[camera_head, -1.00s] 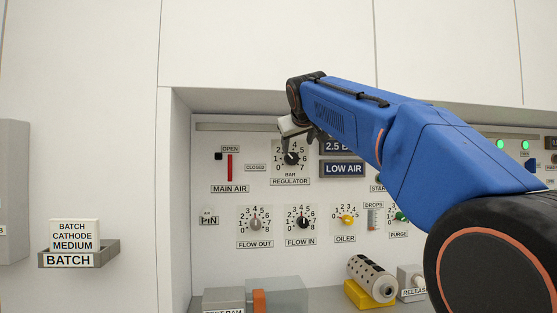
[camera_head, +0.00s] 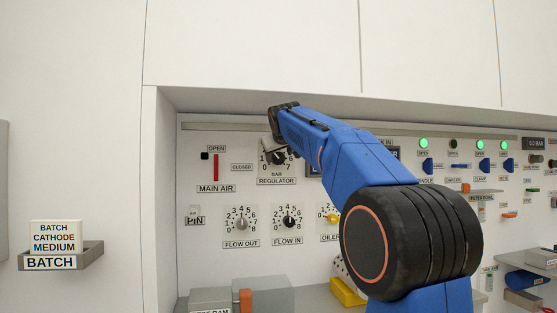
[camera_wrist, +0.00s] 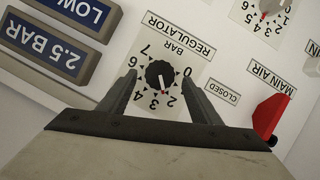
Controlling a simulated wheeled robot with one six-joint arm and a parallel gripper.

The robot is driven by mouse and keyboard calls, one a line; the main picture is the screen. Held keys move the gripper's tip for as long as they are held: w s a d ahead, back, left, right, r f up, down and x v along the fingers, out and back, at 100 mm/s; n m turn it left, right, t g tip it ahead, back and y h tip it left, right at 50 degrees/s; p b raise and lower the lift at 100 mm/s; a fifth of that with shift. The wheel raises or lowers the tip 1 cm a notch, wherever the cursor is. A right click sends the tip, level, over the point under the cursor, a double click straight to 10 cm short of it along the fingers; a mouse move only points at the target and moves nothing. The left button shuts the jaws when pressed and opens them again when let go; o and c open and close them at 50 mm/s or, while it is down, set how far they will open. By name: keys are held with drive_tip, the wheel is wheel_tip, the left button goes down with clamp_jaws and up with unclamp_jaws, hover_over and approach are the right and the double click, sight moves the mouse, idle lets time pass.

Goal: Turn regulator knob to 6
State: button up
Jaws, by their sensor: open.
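I cannot tell how far the fingertips are from the panel. In the head view my arm covers much of the dial, and the REGULATOR label (camera_head: 276,181) shows below. The display (camera_wrist: 40,50) reads 2.5 BAR.
The red main air lever (camera_wrist: 270,117) is near the right finger in the wrist view. In the head view, the flow out knob (camera_head: 242,224) and flow in knob (camera_head: 289,222) sit below the regulator. A batch tray (camera_head: 62,258) is at left.

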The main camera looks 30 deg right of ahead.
sight(279, 158)
drive_tip(key=shift+x, duration=2.05)
drive_tip(key=c, duration=1)
